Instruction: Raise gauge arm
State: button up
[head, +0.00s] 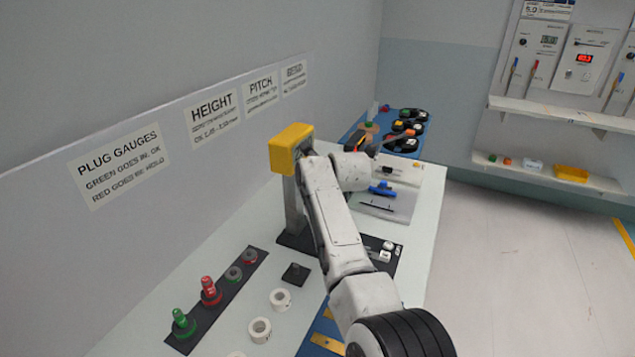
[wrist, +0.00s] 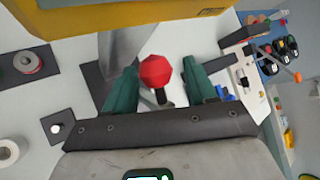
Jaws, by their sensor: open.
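The height gauge stands on the bench, with a yellow head (head: 290,148) on a grey column (head: 294,208). In the wrist view its yellow underside (wrist: 120,22) spans the top, and the grey column (wrist: 118,45) is behind my left finger. A red ball knob (wrist: 156,71) on a short dark stem appears between the two teal fingers of my gripper (wrist: 161,88). In the head view my arm covers much of the gauge, and the knob cannot be made out.
A dark rack (head: 220,297) with red and green plug gauges lies at the left of the bench. White rings (head: 260,330) lie near it. A grey fixture with a blue part (head: 382,188) and a blue mat (head: 420,128) are farther back. The floor at right is clear.

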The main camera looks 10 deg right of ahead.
jog(key=shift+s+r, duration=0.1)
jog(key=shift+r, duration=0.05)
jog(key=v, duration=1)
jog(key=shift+s, duration=0.2)
jog(key=shift+r, duration=0.1)
jog(key=s+d+f+n+g+h, duration=0.1)
jog(key=s+d+f+n, duration=0.5)
jog(key=s+f, duration=0.3)
jog(key=s+d+f+n+g+h, duration=0.1)
jog(key=s+d+f+n, duration=0.55)
jog(key=s, duration=0.45)
jog(key=s+f+n+g, duration=0.2)
jog(key=s+f+n, duration=0.2)
jog(key=s, duration=0.7)
jog(key=s+d+f+n+g, duration=0.1)
jog(key=s+f+n, duration=0.3)
jog(key=s, duration=0.7)
jog(key=s+d+f+n+g, duration=0.1)
jog(key=s+f+n+g, duration=0.3)
jog(key=s, duration=0.7)
jog(key=shift+d, duration=0.2)
